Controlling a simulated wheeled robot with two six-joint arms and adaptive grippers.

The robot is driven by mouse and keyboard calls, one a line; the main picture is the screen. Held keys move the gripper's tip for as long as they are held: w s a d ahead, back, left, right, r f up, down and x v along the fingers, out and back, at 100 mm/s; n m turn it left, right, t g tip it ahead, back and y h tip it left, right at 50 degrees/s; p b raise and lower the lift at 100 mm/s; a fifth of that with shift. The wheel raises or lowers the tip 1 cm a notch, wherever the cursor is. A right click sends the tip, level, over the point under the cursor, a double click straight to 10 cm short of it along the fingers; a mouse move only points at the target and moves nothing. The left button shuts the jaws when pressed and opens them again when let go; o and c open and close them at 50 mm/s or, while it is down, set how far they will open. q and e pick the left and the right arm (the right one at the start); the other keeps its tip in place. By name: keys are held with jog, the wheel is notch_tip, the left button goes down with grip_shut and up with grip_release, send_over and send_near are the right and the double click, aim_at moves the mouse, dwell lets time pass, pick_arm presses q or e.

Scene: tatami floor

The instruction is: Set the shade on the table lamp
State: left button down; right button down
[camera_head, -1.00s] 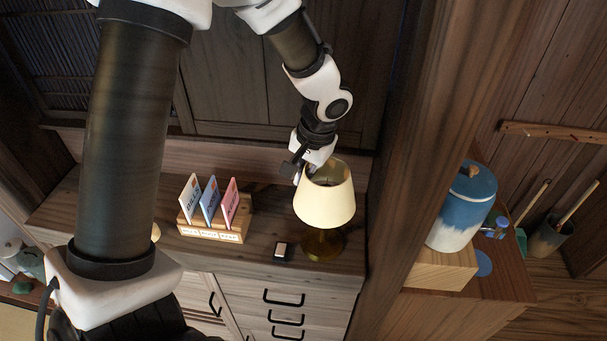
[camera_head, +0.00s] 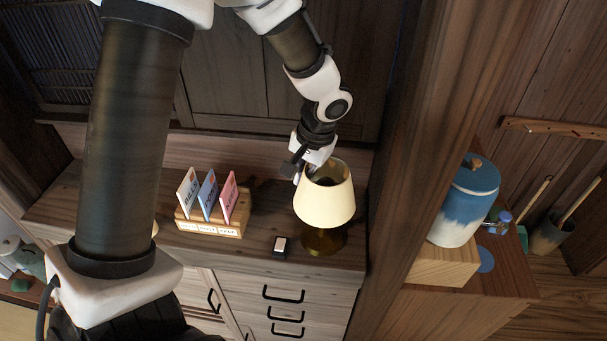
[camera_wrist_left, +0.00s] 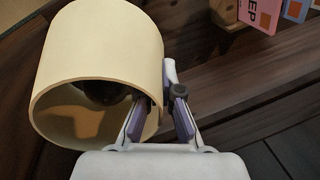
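The cream lamp shade (camera_head: 325,207) is upright over the brass lamp base (camera_head: 323,241) at the right end of the cabinet top. Its lower edge hangs just above the foot and hides most of the stem, so I cannot tell whether it rests on its seat. My left gripper (camera_head: 306,172) is at the shade's upper left rim. In the left wrist view, the shade (camera_wrist_left: 100,45) fills the left side, and the left gripper's fingers (camera_wrist_left: 158,115) are closed on its wall, one on each side. A dark round part shows inside the shade. My right gripper is out of view.
A wooden holder (camera_head: 210,226) with several upright cards stands left of the lamp. A small dark block with a pale top (camera_head: 282,246) lies near the front edge. A wooden post (camera_head: 425,150) rises close on the right, with a blue-white jar (camera_head: 465,205) beyond it.

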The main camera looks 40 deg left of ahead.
pick_arm(q)
jog(key=shift+d+b+x, duration=0.25)
jog(key=shift+b+x, duration=0.9)
jog(key=shift+x, duration=0.1)
dwell(0.4)
jog(key=c, duration=1.2)
grip_release()
jog(key=shift+a, duration=0.1)
jog(key=shift+c, duration=0.2)
jog(key=shift+s+a+f, duration=0.1)
jog(key=shift+a, duration=0.05)
jog(key=shift+o, duration=0.3)
